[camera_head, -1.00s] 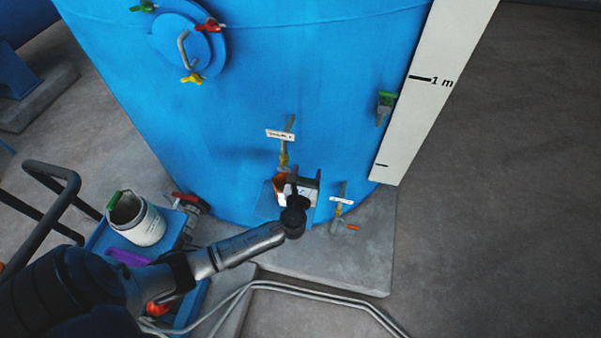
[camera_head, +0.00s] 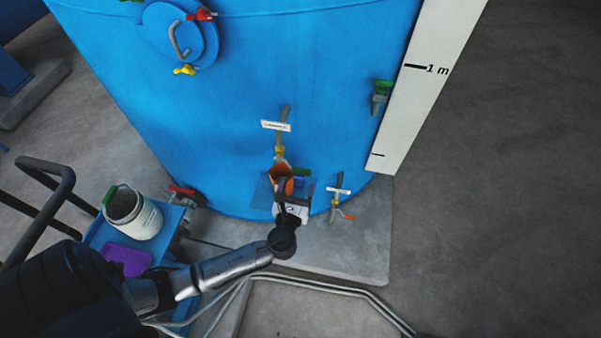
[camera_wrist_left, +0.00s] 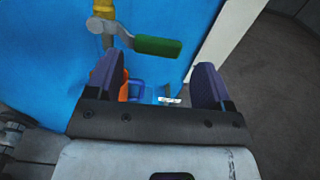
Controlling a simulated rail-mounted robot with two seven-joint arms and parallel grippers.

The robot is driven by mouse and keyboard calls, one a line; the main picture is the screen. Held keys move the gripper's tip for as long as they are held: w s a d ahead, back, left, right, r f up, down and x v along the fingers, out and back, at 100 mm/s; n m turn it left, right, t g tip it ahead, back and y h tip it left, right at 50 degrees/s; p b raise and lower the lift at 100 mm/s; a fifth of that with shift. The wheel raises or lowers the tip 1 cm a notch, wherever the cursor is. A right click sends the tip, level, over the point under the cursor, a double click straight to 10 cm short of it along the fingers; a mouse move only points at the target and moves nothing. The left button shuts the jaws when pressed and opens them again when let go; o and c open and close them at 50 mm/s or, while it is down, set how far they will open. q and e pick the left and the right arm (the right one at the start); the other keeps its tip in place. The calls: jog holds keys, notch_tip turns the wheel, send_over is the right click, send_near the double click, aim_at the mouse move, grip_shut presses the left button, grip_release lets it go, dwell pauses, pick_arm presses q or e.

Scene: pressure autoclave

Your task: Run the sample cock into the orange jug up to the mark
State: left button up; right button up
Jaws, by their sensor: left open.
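The sample cock (camera_head: 280,151) is on the front of the blue tank, under a white label. Its green lever (camera_head: 301,172) sticks out to the right; the wrist view shows the lever (camera_wrist_left: 158,46) level across the pipe. The orange jug (camera_head: 281,178) stands below the cock's outlet, on a small blue shelf (camera_head: 262,196). In the wrist view the jug (camera_wrist_left: 124,92) is mostly hidden behind a finger. Its mark, level and any flow cannot be made out. My left gripper (camera_wrist_left: 157,68) is open and empty, just short of the lever. My right gripper is out of view.
A second labelled cock (camera_head: 337,200) with an orange handle is right of the jug. A blue cart (camera_head: 173,218) at lower left carries a white container (camera_head: 135,215) and a purple item (camera_head: 127,260). Pipes (camera_head: 320,288) run along the floor in front of the plinth.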

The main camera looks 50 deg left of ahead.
pick_arm(q)
jog(key=shift+v, duration=2.7)
